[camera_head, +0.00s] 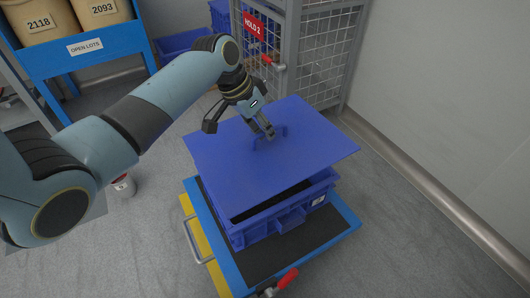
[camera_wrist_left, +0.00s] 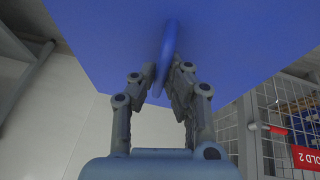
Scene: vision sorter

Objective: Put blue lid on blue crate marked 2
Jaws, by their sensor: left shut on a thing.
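The blue lid (camera_head: 293,156) is a flat panel with a raised loop handle (camera_head: 272,138) on its top. My left gripper (camera_head: 266,134) is shut on that handle; in the left wrist view the handle (camera_wrist_left: 166,55) stands between the fingers (camera_wrist_left: 164,80). The lid is over the blue crate (camera_head: 262,224), turned and offset toward the back, and a dark gap shows between them at the front. Whether the lid touches the crate at the back is hidden. A small white label is on the crate's front right; its mark is too small to read. My right gripper is not in view.
The crate stands on a blue cart with a dark deck (camera_head: 308,239) and a metal handle (camera_head: 196,240). A wire cage with a red HOLD 2 sign (camera_head: 254,27) stands behind. A blue shelf (camera_head: 90,50) is at the back left. A wall is at the right.

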